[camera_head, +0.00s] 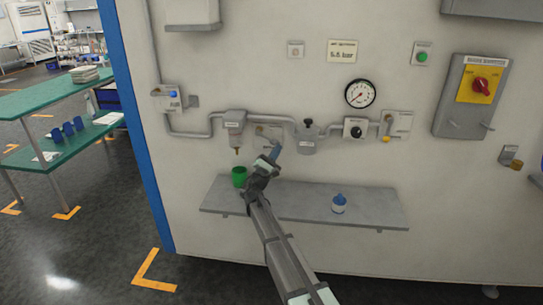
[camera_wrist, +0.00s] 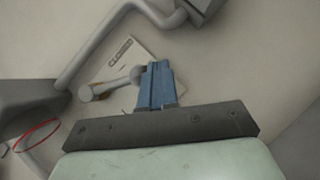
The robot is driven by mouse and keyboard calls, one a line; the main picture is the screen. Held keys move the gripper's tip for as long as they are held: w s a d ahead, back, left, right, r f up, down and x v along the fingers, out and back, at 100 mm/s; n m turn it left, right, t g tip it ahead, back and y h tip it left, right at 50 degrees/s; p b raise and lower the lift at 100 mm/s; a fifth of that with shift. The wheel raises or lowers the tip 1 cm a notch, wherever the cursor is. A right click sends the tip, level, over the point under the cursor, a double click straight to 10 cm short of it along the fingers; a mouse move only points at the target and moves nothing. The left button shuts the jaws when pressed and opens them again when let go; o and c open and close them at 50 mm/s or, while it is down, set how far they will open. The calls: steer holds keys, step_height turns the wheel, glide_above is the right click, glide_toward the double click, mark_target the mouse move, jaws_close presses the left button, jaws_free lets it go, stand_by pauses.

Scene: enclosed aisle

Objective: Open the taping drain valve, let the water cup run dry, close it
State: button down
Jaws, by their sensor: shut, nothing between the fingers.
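My gripper (camera_head: 276,149) is shut and empty, held up in front of the wall panel above the shelf. In the wrist view its blue fingers (camera_wrist: 157,84) are together. A small grey lever (camera_wrist: 110,87) on a pale labelled plate (camera_wrist: 122,52) lies just left of the fingertips; I cannot tell whether they touch. In the head view this plate (camera_head: 262,130) is partly hidden by the gripper. Left of it hangs a grey water cup unit (camera_head: 235,117) with a brownish drain tip (camera_head: 238,151). No water stream shows.
A green cup (camera_head: 239,177) stands on the grey shelf (camera_head: 365,208), below the drain tip. Grey pipe (camera_head: 190,134), a regulator (camera_head: 308,138) and a gauge (camera_head: 360,93) line the wall. A red ring (camera_wrist: 36,136) shows in the wrist view.

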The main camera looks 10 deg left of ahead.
steer(key=shift+d+r, duration=0.5)
steer(key=shift+r, duration=0.25)
stand_by(0.9)
steer(key=s+f, duration=0.9)
steer(key=shift+a+f, duration=0.3)
